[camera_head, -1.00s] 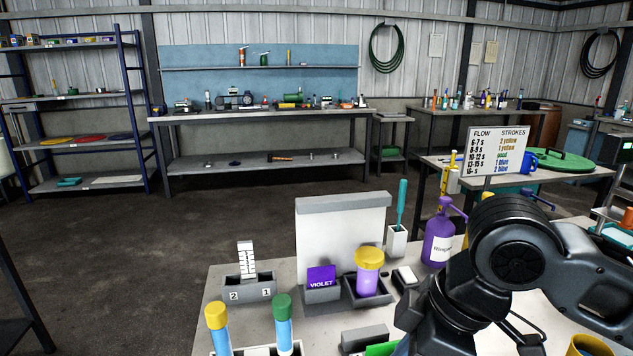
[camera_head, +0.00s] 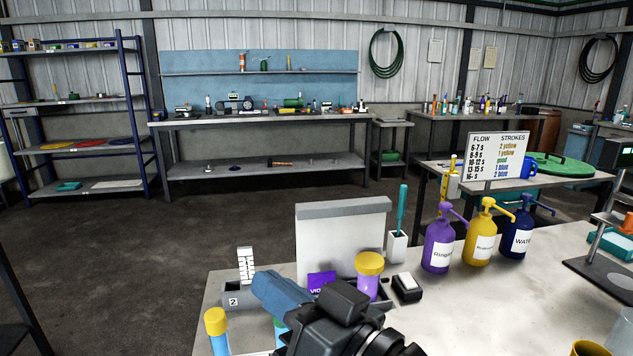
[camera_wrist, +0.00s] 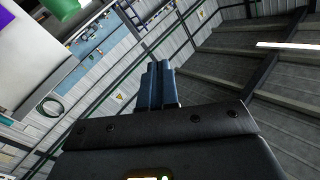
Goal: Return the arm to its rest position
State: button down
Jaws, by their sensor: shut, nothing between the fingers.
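My gripper (camera_head: 278,290) shows in the head view at the lower middle, in front of the two-slot block and the violet card. Its blue fingers are together and hold nothing. In the wrist view the blue fingers (camera_wrist: 158,85) are shut and point up toward the wall and roof. My dark arm (camera_head: 350,325) reaches in from the bottom edge of the head view and hides part of the table front.
On the table (camera_head: 480,300) stand a white panel (camera_head: 342,240), a yellow-capped violet jar (camera_head: 369,275), a yellow-capped tube (camera_head: 217,330) and purple (camera_head: 438,245), yellow (camera_head: 481,238) and blue (camera_head: 516,238) pump bottles. A stand (camera_head: 600,265) is at right. The table's middle right is clear.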

jog(key=s+d+f+m+t+h, duration=0.4)
jog(key=s+d+f+m+h, duration=0.5)
jog(key=s+d+f+h, duration=0.5)
jog(key=s+d+f+n+g, duration=0.1)
jog(key=s+d+n, duration=0.1)
jog(key=s+d, duration=0.4)
jog(key=s+d+f+n, duration=0.1)
jog(key=s+d, duration=0.4)
jog(key=s, duration=0.8)
jog(key=shift+s+d+f+n+g, duration=0.35)
jog(key=shift+d+n+g, duration=0.05)
jog(key=shift+n, duration=0.1)
